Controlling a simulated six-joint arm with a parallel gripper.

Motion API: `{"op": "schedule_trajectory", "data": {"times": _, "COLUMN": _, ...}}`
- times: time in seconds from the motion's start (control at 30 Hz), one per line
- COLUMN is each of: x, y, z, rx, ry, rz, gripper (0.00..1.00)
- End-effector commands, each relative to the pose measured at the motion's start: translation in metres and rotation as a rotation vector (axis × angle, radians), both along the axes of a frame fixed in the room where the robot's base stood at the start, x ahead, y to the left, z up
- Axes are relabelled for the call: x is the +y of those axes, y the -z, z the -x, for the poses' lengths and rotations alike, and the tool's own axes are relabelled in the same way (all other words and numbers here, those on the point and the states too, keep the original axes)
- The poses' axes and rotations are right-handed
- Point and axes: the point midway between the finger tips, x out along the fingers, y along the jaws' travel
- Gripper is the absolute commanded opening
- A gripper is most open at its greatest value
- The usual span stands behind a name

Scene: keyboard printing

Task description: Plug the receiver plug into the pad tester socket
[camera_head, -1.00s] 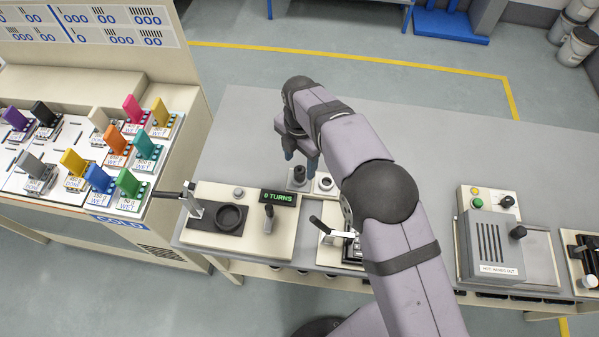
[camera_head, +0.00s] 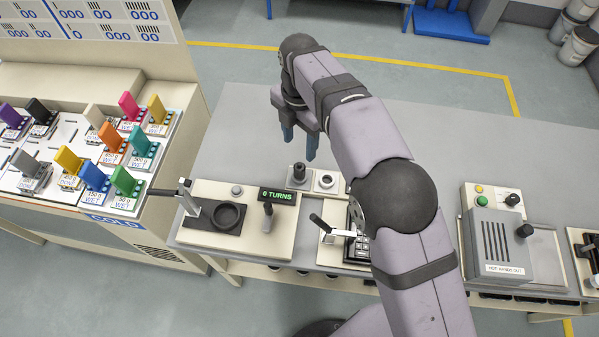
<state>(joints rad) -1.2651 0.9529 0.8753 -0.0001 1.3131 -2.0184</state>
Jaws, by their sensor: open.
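My gripper (camera_head: 299,144) is open and empty, its two blue fingers pointing down above the bench, just behind two small light blocks. The left block (camera_head: 300,184) carries a short black round-topped piece (camera_head: 299,171). The right block (camera_head: 326,181) has a dark-ringed round opening on top. These may be the receiver plug and the pad tester socket, but no label shows and I cannot tell for sure. A keypad device (camera_head: 359,245) with a lever stands in front of them, partly hidden by my arm.
A cream unit (camera_head: 262,238) with a black round cup, a lever and a "0 TURNS" display is at front left. A grey hot-hands-out press (camera_head: 497,243) stands at right. A rack of coloured tags (camera_head: 62,200) is at far left. The bench's back area is clear.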

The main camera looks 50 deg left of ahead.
Motion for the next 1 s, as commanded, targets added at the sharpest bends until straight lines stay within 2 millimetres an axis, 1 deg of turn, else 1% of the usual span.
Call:
{"op": "schedule_trajectory", "data": {"times": 0.07, "x": -0.001, "y": -0.001, "z": -0.003, "rx": 0.000, "ry": 0.007, "rz": 0.000, "gripper": 0.48}}
{"op": "schedule_trajectory", "data": {"times": 0.13, "x": -0.004, "y": -0.002, "z": -0.013, "rx": -0.001, "ry": 0.024, "rz": -0.001, "gripper": 0.48}}
{"op": "schedule_trajectory", "data": {"times": 0.17, "x": -0.006, "y": -0.003, "z": -0.019, "rx": -0.001, "ry": 0.034, "rz": -0.001, "gripper": 0.48}}
{"op": "schedule_trajectory", "data": {"times": 0.23, "x": -0.012, "y": -0.006, "z": -0.037, "rx": -0.002, "ry": 0.068, "rz": -0.005, "gripper": 0.48}}
{"op": "schedule_trajectory", "data": {"times": 0.27, "x": -0.017, "y": -0.007, "z": -0.046, "rx": -0.001, "ry": 0.086, "rz": -0.004, "gripper": 0.48}}
{"op": "schedule_trajectory", "data": {"times": 0.33, "x": -0.035, "y": -0.003, "z": -0.066, "rx": 0.014, "ry": 0.138, "rz": 0.017, "gripper": 0.48}}
{"op": "schedule_trajectory", "data": {"times": 0.37, "x": -0.047, "y": 0.003, "z": -0.069, "rx": 0.048, "ry": 0.171, "rz": 0.032, "gripper": 0.48}}
{"op": "schedule_trajectory", "data": {"times": 0.4, "x": -0.056, "y": 0.012, "z": -0.068, "rx": 0.096, "ry": 0.210, "rz": 0.039, "gripper": 0.48}}
{"op": "schedule_trajectory", "data": {"times": 0.47, "x": -0.062, "y": 0.024, "z": -0.059, "rx": 0.168, "ry": 0.284, "rz": 0.029, "gripper": 0.48}}
{"op": "schedule_trajectory", "data": {"times": 0.53, "x": -0.059, "y": 0.038, "z": -0.043, "rx": 0.249, "ry": 0.390, "rz": 0.006, "gripper": 0.48}}
{"op": "schedule_trajectory", "data": {"times": 0.6, "x": -0.050, "y": 0.049, "z": -0.025, "rx": 0.316, "ry": 0.505, "rz": -0.021, "gripper": 0.48}}
{"op": "schedule_trajectory", "data": {"times": 0.67, "x": -0.040, "y": 0.054, "z": -0.017, "rx": 0.361, "ry": 0.612, "rz": -0.048, "gripper": 0.48}}
{"op": "schedule_trajectory", "data": {"times": 0.73, "x": -0.026, "y": 0.054, "z": -0.016, "rx": 0.390, "ry": 0.718, "rz": -0.088, "gripper": 0.48}}
{"op": "schedule_trajectory", "data": {"times": 0.8, "x": -0.019, "y": 0.053, "z": -0.020, "rx": 0.392, "ry": 0.780, "rz": -0.111, "gripper": 0.48}}
{"op": "schedule_trajectory", "data": {"times": 1.0, "x": -0.017, "y": 0.054, "z": -0.021, "rx": 0.391, "ry": 0.823, "rz": -0.109, "gripper": 0.48}}
